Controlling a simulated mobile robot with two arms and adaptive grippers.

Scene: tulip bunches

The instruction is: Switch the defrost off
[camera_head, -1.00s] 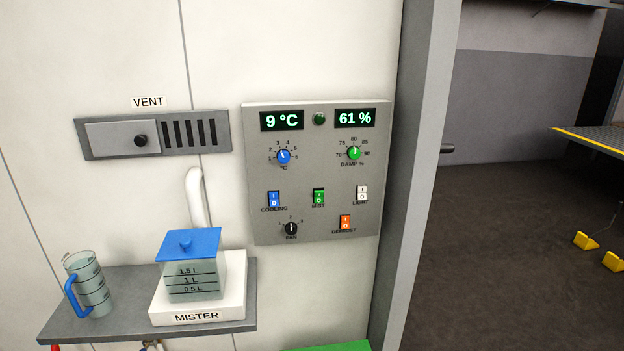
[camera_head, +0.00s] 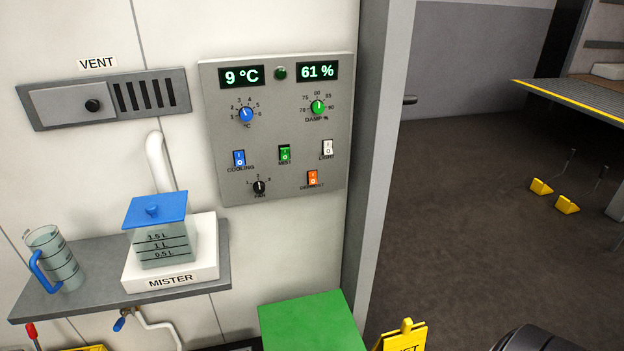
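The defrost switch (camera_head: 312,178) is a small orange rocker at the lower right of the grey control panel (camera_head: 215,190) on the white wall. Its label sits just below it. It is too small to tell which side is pressed. The panel also carries a blue cooling switch (camera_head: 239,158), a green mist switch (camera_head: 284,153) and a white light switch (camera_head: 327,147). The displays read 9 °C and 61 %. Neither of my grippers shows clearly; a dark rounded shape (camera_head: 543,340) at the bottom right edge is too cut off to identify.
A shelf (camera_head: 60,298) left of the panel bears a jug (camera_head: 58,262) and the mister (camera_head: 172,265). A green-topped block (camera_head: 308,322) stands below the panel, with a yellow sign (camera_head: 405,337) beside it. A door frame borders the panel on the right; open dark floor lies beyond.

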